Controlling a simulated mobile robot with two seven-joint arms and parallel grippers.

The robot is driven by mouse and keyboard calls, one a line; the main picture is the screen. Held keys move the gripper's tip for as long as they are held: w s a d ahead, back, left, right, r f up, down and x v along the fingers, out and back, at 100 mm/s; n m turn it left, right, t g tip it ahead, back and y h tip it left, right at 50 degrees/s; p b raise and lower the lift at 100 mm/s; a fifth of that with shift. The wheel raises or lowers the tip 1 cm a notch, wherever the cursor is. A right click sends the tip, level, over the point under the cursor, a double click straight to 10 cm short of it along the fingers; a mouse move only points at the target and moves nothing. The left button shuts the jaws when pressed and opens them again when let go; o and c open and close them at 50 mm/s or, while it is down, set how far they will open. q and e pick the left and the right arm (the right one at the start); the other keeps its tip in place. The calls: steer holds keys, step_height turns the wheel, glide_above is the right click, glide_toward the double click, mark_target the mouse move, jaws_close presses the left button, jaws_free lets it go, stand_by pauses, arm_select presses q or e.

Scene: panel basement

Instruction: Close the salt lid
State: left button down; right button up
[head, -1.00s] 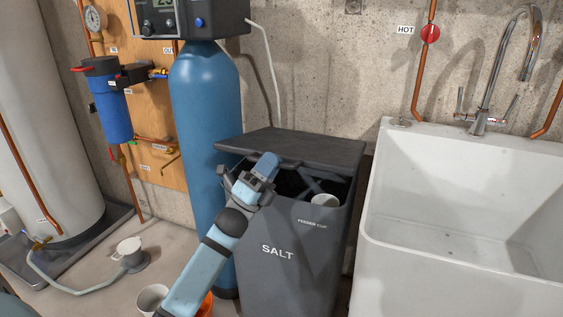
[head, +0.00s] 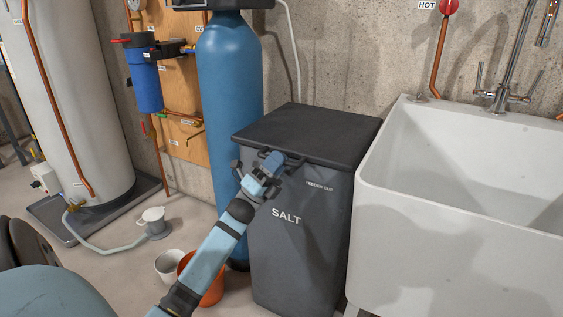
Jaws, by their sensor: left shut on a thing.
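The salt bin (head: 290,250) is a dark grey tank marked SALT, standing between the blue cylinder and the white sink. Its dark lid (head: 310,131) lies down across the top, and no opening shows beneath its front edge. My left gripper (head: 275,163) is at the lid's front edge, near the left front corner. It is shut on the lid's edge or handle, though my fingers hide the exact contact. My right gripper is not in view.
The blue cylinder (head: 229,90) stands close at the bin's left. The white sink (head: 450,235) stands close at its right. An orange bucket (head: 212,289), a white bucket (head: 168,267) and a white cup-like piece (head: 153,215) are on the floor to the left.

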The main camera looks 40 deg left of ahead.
arm_select(q)
steer(key=shift+f, duration=0.25)
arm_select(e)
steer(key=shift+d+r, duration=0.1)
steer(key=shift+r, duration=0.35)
arm_select(q)
steer(key=c, duration=1.1)
jaws_free()
steer(key=shift+w+f, duration=0.1)
steer(key=shift+f, duration=0.05)
steer(key=shift+c, duration=0.2)
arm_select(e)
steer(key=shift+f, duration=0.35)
